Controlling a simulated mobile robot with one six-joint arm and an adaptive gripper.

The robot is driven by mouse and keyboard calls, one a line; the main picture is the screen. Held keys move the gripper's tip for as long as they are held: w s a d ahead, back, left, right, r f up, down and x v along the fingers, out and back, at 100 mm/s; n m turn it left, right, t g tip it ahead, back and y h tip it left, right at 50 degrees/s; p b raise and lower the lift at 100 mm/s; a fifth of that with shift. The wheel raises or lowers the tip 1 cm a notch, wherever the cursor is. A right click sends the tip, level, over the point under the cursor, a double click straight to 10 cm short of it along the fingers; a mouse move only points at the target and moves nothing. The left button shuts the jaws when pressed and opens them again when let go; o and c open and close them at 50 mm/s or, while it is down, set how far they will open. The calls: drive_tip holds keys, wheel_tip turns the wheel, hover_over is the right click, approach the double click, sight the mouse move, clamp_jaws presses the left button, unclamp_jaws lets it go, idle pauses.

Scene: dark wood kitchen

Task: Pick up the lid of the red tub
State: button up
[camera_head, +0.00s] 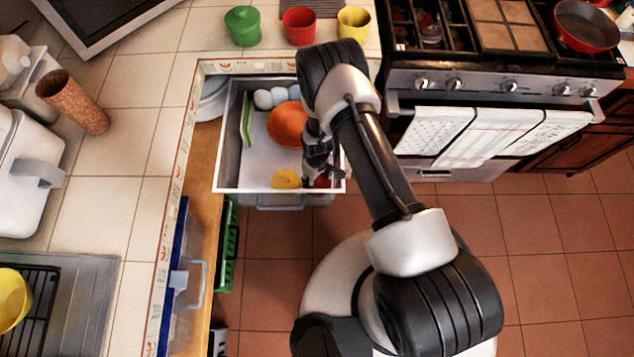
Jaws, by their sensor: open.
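The red tub (299,27) stands on the tiled counter at the top, between a green tub (243,27) and a yellow tub (353,24). A small red piece (323,181), which looks like the red lid, shows in the front right corner of the open drawer (228,135). It is mostly hidden by my gripper. My gripper (318,168) is open and points down into the drawer, right above the red piece. Whether the fingers touch it cannot be told. A yellow lid (286,179) lies to its left in the drawer.
The drawer also holds an orange bowl (287,124), a green item (247,120) and white round items (270,97). Its front and right walls stand close to my gripper. The stove (500,80) with hanging towels (485,134) is to the right.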

drive_tip(key=c, duration=0.9)
drive_tip(key=shift+r, duration=0.1)
drive_tip(key=shift+c, duration=0.2)
